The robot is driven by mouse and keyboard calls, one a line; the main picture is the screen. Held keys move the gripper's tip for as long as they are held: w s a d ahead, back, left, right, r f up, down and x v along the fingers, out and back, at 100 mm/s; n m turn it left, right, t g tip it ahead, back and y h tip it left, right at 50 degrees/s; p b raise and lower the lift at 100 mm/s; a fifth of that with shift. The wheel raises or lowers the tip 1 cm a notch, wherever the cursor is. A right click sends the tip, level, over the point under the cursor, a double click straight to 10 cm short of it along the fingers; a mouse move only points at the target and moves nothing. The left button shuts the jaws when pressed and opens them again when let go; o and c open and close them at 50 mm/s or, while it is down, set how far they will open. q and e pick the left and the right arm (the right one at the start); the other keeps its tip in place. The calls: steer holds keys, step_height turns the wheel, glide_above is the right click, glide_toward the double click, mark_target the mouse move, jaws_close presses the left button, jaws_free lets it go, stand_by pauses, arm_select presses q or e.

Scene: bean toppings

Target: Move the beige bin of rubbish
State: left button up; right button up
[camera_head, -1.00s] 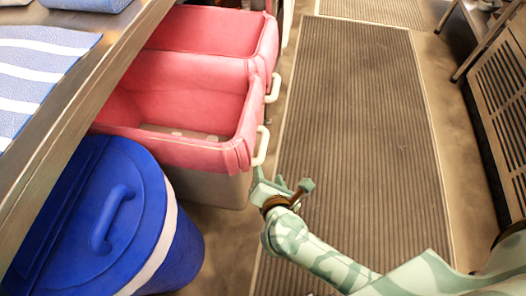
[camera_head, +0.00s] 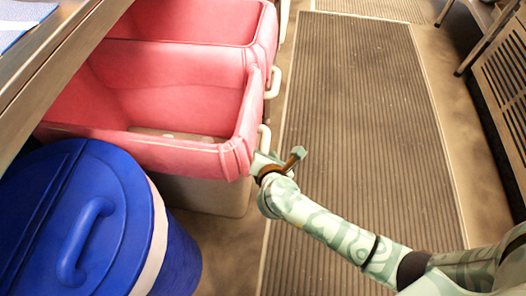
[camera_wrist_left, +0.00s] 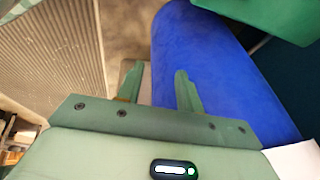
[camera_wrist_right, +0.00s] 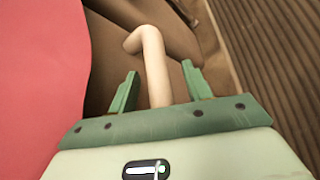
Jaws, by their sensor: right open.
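The nearer bin has a beige lower body (camera_head: 208,194) and a pink upper part (camera_head: 190,158); its inside looks nearly empty. A pale handle (camera_head: 264,136) sticks out from its right side. My right gripper (camera_head: 266,162) is at this handle, just right of the bin. In the right wrist view, the handle (camera_wrist_right: 153,60) runs between the parted fingers of the right gripper (camera_wrist_right: 158,82). My left gripper (camera_wrist_left: 158,80) shows only in the left wrist view, with its fingers apart and empty, in front of a blue surface.
A second pink bin (camera_head: 200,20) with its own handle (camera_head: 272,83) stands behind. A blue lidded bin (camera_head: 95,225) is in front at left, below a counter edge (camera_head: 55,62). A ribbed mat (camera_head: 360,120) covers the clear floor at right.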

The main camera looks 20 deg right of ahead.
jaws_close()
steer(key=shift+s, duration=0.1)
stand_by(1.3)
